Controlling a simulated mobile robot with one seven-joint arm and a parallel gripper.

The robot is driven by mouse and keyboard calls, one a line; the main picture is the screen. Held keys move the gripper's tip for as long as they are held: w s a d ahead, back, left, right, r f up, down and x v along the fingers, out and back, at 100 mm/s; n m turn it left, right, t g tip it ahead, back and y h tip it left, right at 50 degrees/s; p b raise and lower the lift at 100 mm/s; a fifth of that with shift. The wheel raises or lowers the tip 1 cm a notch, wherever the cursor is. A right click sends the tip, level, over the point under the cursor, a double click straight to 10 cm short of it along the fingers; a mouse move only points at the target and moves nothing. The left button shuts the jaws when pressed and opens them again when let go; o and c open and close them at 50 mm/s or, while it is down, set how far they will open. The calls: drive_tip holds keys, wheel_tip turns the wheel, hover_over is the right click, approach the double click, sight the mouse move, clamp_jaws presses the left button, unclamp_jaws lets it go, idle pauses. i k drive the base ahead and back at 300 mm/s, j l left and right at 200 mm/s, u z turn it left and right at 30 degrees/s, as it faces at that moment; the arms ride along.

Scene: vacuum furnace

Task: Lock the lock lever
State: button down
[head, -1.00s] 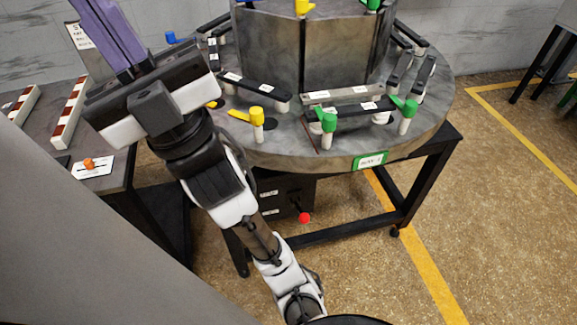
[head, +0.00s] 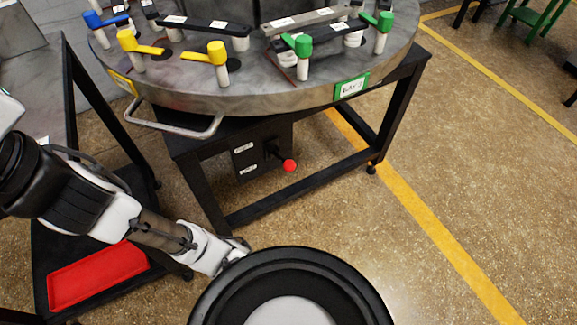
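A lever with a red ball knob (head: 289,166) sticks out of a black box (head: 262,150) with two white labels, under the round metal turntable (head: 250,95). This looks like the lock lever; its black shaft points down to the right. Green-handled levers (head: 297,45) and yellow-handled levers (head: 217,52) stand on the turntable's rim.
A metal handle bar (head: 190,130) juts from the turntable's front. The black stand's legs (head: 395,120) flank the box. A red tray (head: 98,275) lies on a low dark shelf at lower left.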

sight(290, 165)
drive_tip(key=k+l+u, duration=0.4)
drive_tip(key=k+l, duration=0.3)
